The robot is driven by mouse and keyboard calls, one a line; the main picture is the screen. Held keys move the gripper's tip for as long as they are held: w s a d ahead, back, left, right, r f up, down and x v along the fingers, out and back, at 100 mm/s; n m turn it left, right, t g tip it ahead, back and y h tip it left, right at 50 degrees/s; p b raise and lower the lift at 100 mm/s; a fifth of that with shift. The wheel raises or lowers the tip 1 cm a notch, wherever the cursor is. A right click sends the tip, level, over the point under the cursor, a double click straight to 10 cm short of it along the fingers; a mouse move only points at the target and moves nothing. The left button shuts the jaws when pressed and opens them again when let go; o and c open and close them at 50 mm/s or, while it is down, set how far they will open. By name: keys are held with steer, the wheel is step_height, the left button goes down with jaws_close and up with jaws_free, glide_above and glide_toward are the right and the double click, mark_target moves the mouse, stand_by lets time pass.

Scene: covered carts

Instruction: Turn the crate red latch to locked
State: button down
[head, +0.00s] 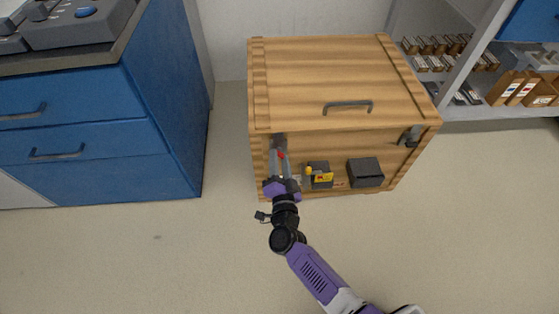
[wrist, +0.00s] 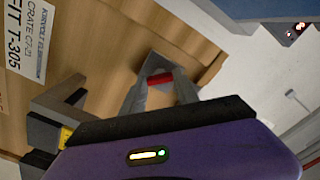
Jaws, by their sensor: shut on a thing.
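The wooden crate (head: 320,85) stands on the floor with its front face toward me. The red latch (head: 282,155) is a small red piece near the left end of the crate's front. In the wrist view the red latch (wrist: 160,79) shows as a short red bar between my fingers. My gripper (head: 282,158) is at the crate's left front and is shut on the red latch. It also shows in the wrist view (wrist: 160,90). The latch's mount is partly hidden by my fingers, and I cannot read its lock position.
A black box with a yellow part (head: 319,176) and a dark box (head: 365,172) sit at the crate's lower front. A grey handle (head: 347,107) is on the lid. Blue drawers (head: 100,120) stand left, shelves (head: 480,70) right. The floor in front is clear.

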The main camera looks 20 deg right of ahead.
steer(key=m+b, duration=0.1)
steer(key=m, duration=0.3)
steer(key=shift+f+m, duration=0.15)
steer(key=shift+m, duration=0.15)
steer(key=shift+m+b, duration=0.4)
steer(key=shift+m, duration=1.5)
steer(key=c, duration=0.9)
jaws_free()
steer(key=shift+s, duration=0.1)
steer(key=p+v, duration=0.2)
steer(key=v, duration=0.5)
steer(key=shift+s+a, duration=0.15)
steer(key=shift+s, duration=0.15)
